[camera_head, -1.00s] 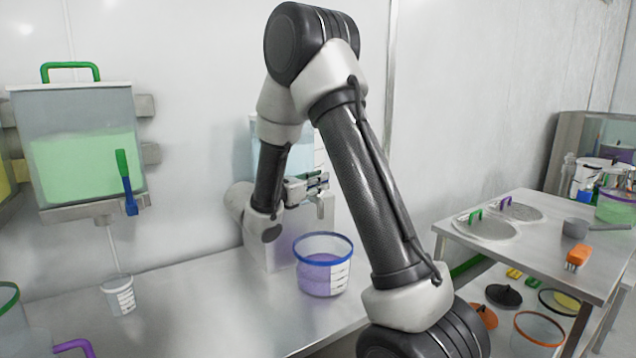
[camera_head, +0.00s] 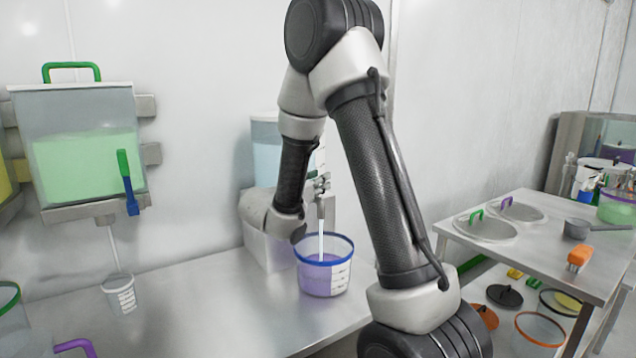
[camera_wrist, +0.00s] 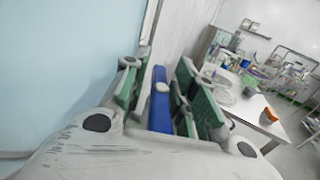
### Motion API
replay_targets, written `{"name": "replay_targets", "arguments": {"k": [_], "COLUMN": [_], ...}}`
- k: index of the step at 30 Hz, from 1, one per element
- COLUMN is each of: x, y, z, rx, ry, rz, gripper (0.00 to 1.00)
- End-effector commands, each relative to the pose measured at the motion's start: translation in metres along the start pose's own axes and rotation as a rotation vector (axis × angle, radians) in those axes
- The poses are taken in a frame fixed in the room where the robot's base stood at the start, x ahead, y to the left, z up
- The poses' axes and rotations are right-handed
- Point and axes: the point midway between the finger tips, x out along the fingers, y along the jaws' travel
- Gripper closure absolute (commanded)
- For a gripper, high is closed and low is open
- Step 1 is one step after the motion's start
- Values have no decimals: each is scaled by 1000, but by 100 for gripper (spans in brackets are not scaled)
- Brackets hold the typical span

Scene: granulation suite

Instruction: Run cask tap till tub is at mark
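The cask (camera_head: 265,150) with pale blue liquid stands against the wall, partly hidden by my arm. Its tap (camera_head: 321,190) is open, and a pale stream (camera_head: 321,238) runs down into the tub. The tub (camera_head: 325,277) is clear with a blue rim, stands upright on the bench below the tap and holds purple contents. A white scale strip (camera_head: 341,277) is on its side; its marks are too small to read. My gripper (camera_wrist: 158,75) has its green-padded fingers closed around a blue lever (camera_wrist: 160,105) in the wrist view. In the head view my arm mostly hides the gripper.
A side table (camera_head: 530,235) at right bears lids, a scoop and an orange brush (camera_head: 578,257).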

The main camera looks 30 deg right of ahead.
Motion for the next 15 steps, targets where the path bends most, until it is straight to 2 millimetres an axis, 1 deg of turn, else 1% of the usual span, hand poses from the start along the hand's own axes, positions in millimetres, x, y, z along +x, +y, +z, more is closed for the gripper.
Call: {"name": "replay_targets", "arguments": {"k": [10, 13, 15], "x": [-2, -10, -22], "y": [0, 1, 2], "z": [0, 0, 0], "rx": [0, 0, 1], "ry": [0, -1, -1], "rz": [0, 2, 4], "gripper": [64, 64, 64]}}
